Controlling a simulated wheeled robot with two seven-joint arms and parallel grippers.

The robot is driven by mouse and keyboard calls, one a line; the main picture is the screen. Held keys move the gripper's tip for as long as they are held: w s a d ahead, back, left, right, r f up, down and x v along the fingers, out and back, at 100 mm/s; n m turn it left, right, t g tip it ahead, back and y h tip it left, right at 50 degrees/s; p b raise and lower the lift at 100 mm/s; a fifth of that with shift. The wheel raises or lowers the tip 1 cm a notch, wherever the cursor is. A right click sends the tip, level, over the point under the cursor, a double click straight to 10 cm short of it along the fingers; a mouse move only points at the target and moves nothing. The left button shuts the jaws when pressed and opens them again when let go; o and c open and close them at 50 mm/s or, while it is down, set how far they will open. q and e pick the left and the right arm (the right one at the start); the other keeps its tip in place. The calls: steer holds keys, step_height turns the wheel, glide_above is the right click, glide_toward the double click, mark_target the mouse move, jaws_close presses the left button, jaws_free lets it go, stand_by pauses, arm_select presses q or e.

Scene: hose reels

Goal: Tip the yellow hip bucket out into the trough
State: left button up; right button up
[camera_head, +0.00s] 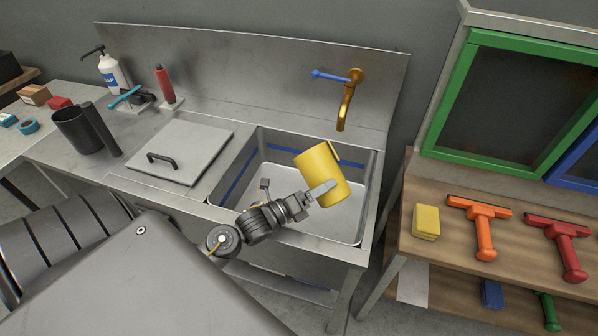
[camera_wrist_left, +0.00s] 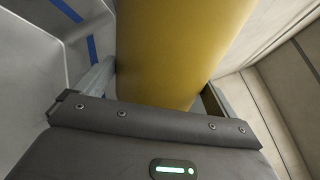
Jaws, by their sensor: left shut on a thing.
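The yellow hip bucket (camera_head: 318,172) is held over the steel trough (camera_head: 353,212) in the head view, tilted with its upper end leaning left. My left gripper (camera_head: 322,190) is shut on its side. In the left wrist view the yellow bucket (camera_wrist_left: 180,45) fills the middle, between the fingers of my left gripper (camera_wrist_left: 160,95). The bucket's opening and any contents are hidden. The trough has a blue line along its inner wall. My right gripper is not in view.
A brass tap (camera_head: 346,105) with a blue lever stands behind the trough. A steel lid (camera_head: 180,152) lies left of the basin. A black jug (camera_head: 80,130) stands further left. A wooden bench (camera_head: 450,250) with squeegees and a yellow sponge (camera_head: 426,222) is on the right.

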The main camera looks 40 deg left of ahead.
arm_select(q)
steer(key=shift+r+n+p, duration=0.3)
steer(key=shift+n+p, duration=0.3)
steer(key=shift+n, duration=0.6)
steer(key=shift+r+n+y+p, duration=0.3)
steer(key=shift+r+p, duration=0.25)
steer(key=shift+p, duration=0.05)
steer(key=shift+r+n+p, duration=0.3)
steer(key=shift+n+p, duration=0.15)
steer(key=shift+n, duration=0.05)
steer(key=shift+a+f+n, duration=0.25)
steer(key=shift+f+n, duration=0.15)
steer(key=shift+w+a+f+n, duration=0.15)
steer(key=shift+a+f+n, duration=0.05)
steer(key=shift+a+n, duration=0.1)
steer(key=shift+a+f+n+t+y+b, duration=0.2)
steer(key=shift+f+n+t+y+b, duration=0.1)
steer(key=shift+n, duration=0.1)
steer(key=shift+w+a+r+n+p, duration=0.1)
steer(key=shift+n+p, duration=0.2)
steer(key=shift+n, duration=0.2)
steer(key=shift+s+d, duration=0.2)
steer(key=shift+d, duration=0.1)
steer(key=shift+n, duration=0.4)
